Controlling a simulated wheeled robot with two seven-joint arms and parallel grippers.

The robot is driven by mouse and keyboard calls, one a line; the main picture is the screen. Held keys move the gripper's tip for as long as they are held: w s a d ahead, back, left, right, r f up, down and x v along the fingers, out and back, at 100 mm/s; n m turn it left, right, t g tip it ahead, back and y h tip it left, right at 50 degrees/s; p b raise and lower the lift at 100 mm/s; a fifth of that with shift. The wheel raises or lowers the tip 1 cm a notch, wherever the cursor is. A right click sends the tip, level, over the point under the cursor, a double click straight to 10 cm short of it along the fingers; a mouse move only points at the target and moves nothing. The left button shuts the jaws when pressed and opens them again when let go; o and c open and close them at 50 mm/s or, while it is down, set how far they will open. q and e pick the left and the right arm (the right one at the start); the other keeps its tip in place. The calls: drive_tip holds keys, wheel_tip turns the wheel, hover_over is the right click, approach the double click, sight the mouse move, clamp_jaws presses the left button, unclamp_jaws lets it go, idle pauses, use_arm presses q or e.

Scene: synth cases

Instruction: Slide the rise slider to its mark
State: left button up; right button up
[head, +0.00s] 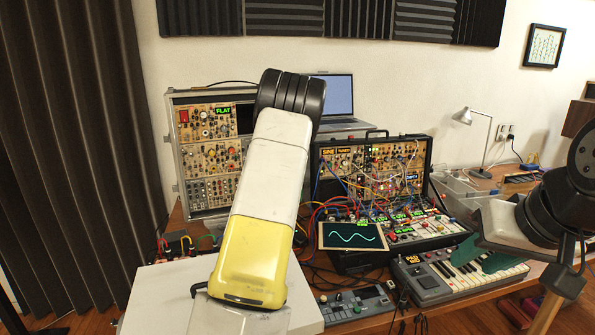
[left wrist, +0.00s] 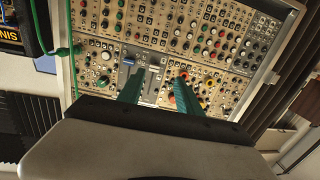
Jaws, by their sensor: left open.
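The left wrist view shows a pale panel of sliders (left wrist: 153,80) on the synth case. A blue slider cap (left wrist: 128,62) sits near the tip of one finger, and a pale cap (left wrist: 154,68) lies between the fingers in the picture. I cannot read which slider is rise, nor see its mark. My left gripper (left wrist: 157,78) is open over this panel, its green fingers either side of the slots; contact cannot be told. In the head view my left arm hides it. My right gripper (head: 484,256) has its green fingers apart, above the keyboard.
The tall synth case (head: 201,150) stands at the back left. A patched case (head: 385,170) with many cables stands right of my arm. A small wave screen (head: 352,236), a keyboard (head: 455,278) and a control box (head: 355,303) crowd the table. A green cable (left wrist: 62,51) crosses the panel's edge.

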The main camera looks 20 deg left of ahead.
use_arm(q)
drive_tip(key=x, duration=0.7)
drive_tip(key=shift+w, duration=0.65)
drive_tip(key=shift+d+r, duration=0.1)
drive_tip(key=shift+d, duration=0.05)
clamp_jaws()
idle(0.8)
